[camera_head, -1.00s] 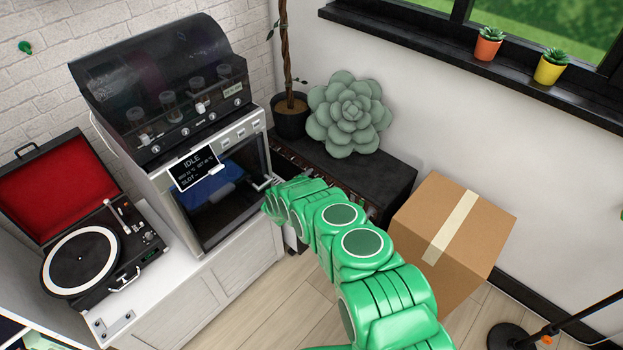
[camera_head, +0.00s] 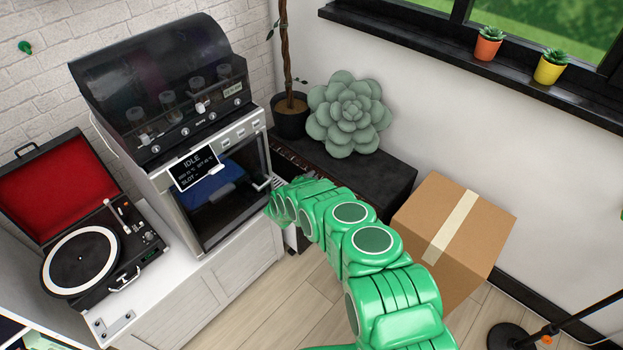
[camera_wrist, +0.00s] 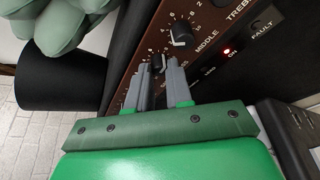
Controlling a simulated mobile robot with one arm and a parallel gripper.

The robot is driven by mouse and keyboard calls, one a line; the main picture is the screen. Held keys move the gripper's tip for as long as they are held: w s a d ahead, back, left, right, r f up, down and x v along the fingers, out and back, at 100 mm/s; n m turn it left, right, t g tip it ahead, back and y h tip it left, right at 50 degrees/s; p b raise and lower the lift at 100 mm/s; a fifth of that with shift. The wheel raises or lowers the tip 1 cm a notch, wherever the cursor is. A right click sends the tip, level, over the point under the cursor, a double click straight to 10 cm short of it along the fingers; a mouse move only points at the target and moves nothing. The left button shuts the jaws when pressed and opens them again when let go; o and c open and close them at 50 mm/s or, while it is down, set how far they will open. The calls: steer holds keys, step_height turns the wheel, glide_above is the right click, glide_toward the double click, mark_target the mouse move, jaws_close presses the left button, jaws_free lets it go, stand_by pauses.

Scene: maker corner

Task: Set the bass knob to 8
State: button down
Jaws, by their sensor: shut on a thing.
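The amplifier's brown control panel (camera_wrist: 135,75) runs diagonally through the wrist view. My gripper (camera_wrist: 158,64) has its two grey fingers on either side of a small black knob (camera_wrist: 157,60), shut on it. The label beside this knob is mostly hidden by a finger; its place after the middle knob (camera_wrist: 181,34) fits the bass knob. Its pointer and exact setting cannot be read. In the head view the amplifier (camera_head: 385,178) is a black box against the wall, and my green arm hides most of its panel.
A cardboard box (camera_head: 480,225) stands to the right. An oven-like machine (camera_head: 225,190) and a record player (camera_head: 85,255) are left.

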steer(key=c, duration=1)
jaws_free()
steer(key=v, duration=0.8)
steer(key=shift+f, duration=0.1)
steer(key=shift+w+d, duration=0.1)
